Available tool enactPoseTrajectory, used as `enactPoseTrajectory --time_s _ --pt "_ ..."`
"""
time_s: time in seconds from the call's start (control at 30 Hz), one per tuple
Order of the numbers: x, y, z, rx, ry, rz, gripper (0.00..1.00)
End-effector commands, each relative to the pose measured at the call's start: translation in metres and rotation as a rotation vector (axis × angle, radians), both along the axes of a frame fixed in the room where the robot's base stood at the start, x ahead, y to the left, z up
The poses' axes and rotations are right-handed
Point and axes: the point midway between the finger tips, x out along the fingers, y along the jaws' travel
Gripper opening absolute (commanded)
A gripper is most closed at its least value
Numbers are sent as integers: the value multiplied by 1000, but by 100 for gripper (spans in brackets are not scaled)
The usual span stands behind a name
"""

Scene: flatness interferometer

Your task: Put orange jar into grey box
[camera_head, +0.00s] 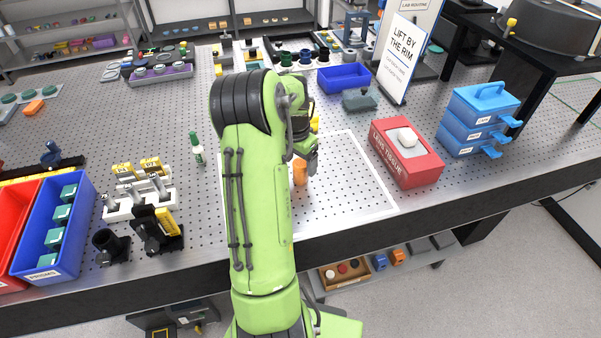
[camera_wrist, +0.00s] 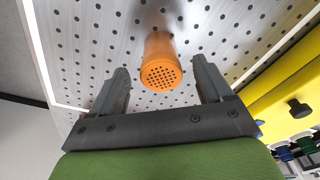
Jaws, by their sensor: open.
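The orange jar (camera_head: 300,172) stands on the perforated table, partly hidden by my arm in the head view. In the wrist view the jar (camera_wrist: 160,62) shows its dotted, perforated orange end, in line with the gap between my two fingers. My gripper (camera_head: 309,160) is open, close to the jar, with a finger on each side of it in the wrist view (camera_wrist: 162,75). No finger visibly touches the jar. A small grey-green box-like thing (camera_head: 359,101) lies farther back; I cannot tell whether it is the grey box.
A yellow object (camera_wrist: 285,80) with a black knob is close on the right in the wrist view. A red tissue box (camera_head: 408,165), blue drawers (camera_head: 478,120), a blue bin (camera_head: 343,78) and a sign stand to the right.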

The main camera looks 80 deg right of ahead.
Motion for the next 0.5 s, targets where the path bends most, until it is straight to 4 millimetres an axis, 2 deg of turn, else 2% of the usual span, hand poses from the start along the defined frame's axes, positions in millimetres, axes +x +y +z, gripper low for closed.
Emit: enactPoseTrajectory --time_s 0.03,0.13,0.37,0.4,0.5 --pt "-1 -1 -12 4 2 0 79" --pt "-2 -3 -27 3 2 -1 79" --pt "-2 -3 -31 1 0 -1 79" --pt "-1 -3 -31 1 0 0 77" --pt "-1 -3 -31 1 0 0 62"
